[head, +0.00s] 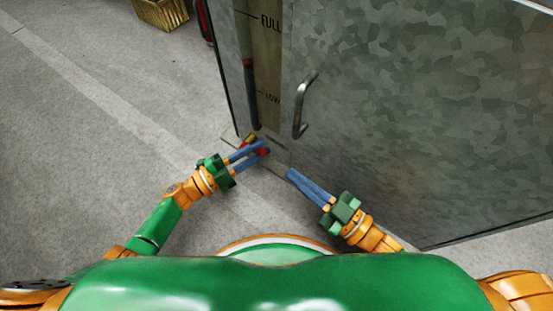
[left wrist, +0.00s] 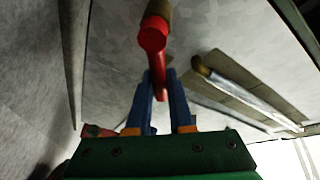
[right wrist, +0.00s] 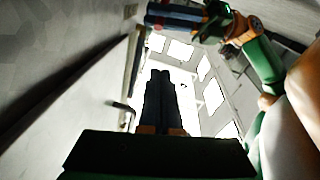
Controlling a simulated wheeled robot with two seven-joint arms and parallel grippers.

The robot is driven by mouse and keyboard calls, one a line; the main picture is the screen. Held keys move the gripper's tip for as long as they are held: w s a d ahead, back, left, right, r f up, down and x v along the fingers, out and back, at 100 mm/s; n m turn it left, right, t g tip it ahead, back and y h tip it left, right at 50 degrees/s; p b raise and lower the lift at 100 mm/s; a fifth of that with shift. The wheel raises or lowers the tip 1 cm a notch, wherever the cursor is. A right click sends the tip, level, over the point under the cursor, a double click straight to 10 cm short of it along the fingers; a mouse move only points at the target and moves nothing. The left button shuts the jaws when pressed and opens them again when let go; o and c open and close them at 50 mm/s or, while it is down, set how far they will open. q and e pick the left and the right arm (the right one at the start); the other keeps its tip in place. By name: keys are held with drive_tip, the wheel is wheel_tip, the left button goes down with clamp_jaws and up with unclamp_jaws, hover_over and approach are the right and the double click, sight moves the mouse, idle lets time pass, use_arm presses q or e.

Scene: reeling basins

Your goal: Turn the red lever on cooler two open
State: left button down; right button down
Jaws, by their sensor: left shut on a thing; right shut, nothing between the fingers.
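The red lever (head: 263,152) sits on a brass fitting (head: 249,138) low on the grey metal cooler (head: 375,125). In the left wrist view its round red hub (left wrist: 153,36) is at the top, and its arm reaches down between my fingers. My left gripper (head: 264,148) is shut on the lever; the fingers partly hide it in the head view. My right gripper (head: 290,174) is shut and empty, low in front of the cooler, to the right of the lever. It also shows in the right wrist view (right wrist: 160,76). No cooler number is readable.
A gauge strip (head: 264,55) marked FULL and LOW runs up the cooler above the lever. A curved metal handle (head: 301,108) stands out from the panel above my right gripper. The floor at left is clear.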

sight(266, 153)
drive_tip(key=s+d+f+m+h, duration=0.1)
drive_tip(key=s+d+f+m, duration=0.25)
drive_tip(key=d, duration=0.25)
drive_tip(key=x, duration=1.4)
drive_tip(key=shift+a+n, duration=0.15)
drive_tip(key=shift+n, duration=0.3)
drive_tip(key=shift+s, duration=0.1)
use_arm(q)
drive_tip(key=shift+d+r, duration=0.1)
drive_tip(key=c, duration=1.2)
unclamp_jaws()
drive_tip(key=shift+s+d, duration=0.1)
drive_tip(key=shift+s, duration=0.05)
drive_tip(key=o, duration=0.4)
use_arm(e)
drive_tip(key=shift+w+a+r, duration=0.2)
drive_tip(key=shift+w+a, duration=0.2)
use_arm(q)
drive_tip(key=shift+a, duration=0.25)
